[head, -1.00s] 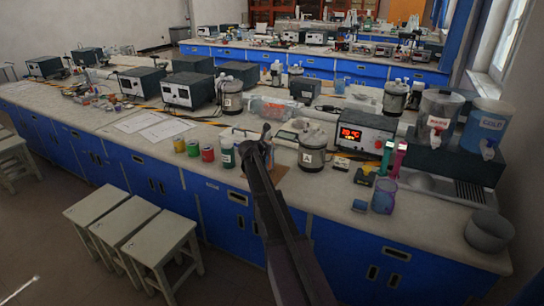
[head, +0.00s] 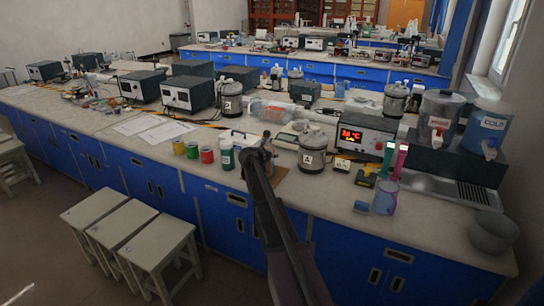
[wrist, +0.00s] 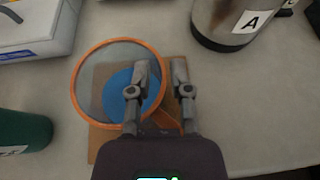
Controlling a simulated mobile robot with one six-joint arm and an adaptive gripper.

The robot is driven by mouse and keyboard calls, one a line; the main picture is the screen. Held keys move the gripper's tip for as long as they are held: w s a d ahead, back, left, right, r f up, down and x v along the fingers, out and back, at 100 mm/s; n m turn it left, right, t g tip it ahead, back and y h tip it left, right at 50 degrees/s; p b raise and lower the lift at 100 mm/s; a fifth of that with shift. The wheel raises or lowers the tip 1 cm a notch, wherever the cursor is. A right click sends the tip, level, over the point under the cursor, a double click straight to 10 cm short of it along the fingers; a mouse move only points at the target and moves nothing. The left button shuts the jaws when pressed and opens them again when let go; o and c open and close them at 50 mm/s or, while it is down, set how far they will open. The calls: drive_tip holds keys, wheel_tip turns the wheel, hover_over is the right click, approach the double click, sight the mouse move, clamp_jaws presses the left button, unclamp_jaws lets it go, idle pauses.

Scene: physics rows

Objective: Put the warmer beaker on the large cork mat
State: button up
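In the wrist view, an orange-rimmed clear beaker (wrist: 96,104) with blue at its bottom is seen from above. It overlaps a square brown cork mat (wrist: 102,148) and reaches past its left edge. My gripper (wrist: 161,68) has its two fingers apart, with the beaker's right rim between them; I see no clear contact. In the head view, my gripper (head: 262,140) and arm hide most of this beaker, and the mat (head: 279,172) shows beside the arm. Another beaker (head: 385,197), bluish purple, stands at the right. No temperature of either beaker is readable.
A steel pot marked A (head: 312,158) stands close right of my gripper. Green (head: 227,156), red and yellow jars stand to the left. A box with a red display (head: 362,138), a yellow-black tool (head: 366,177) and a grey bowl (head: 492,233) are to the right.

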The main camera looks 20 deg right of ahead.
drive_tip(key=shift+r, duration=0.1)
idle(0.4)
drive_tip(key=shift+r, duration=0.15)
drive_tip(key=p+v, duration=0.5)
drive_tip(key=v, duration=0.7)
idle(0.5)
drive_tip(key=s+a+f+m+g+y, duration=0.2)
drive_tip(key=s+a+m, duration=0.4)
drive_tip(key=s, duration=0.5)
drive_tip(key=s+a+f+m+g+y, duration=0.3)
drive_tip(key=s+a+f+m+y, duration=0.2)
drive_tip(key=s+m, duration=0.5)
drive_tip(key=s+a+f+m+g+y, duration=0.2)
drive_tip(key=s+a+m, duration=0.5)
drive_tip(key=s, duration=0.5)
wheel_tip(320, 180, down, 2)
drive_tip(key=shift+s+a+f+m+g+y, duration=0.15)
drive_tip(key=shift+s+a+m+g+y, duration=0.2)
drive_tip(key=shift+m+y, duration=0.6)
drive_tip(key=shift+w, duration=0.1)
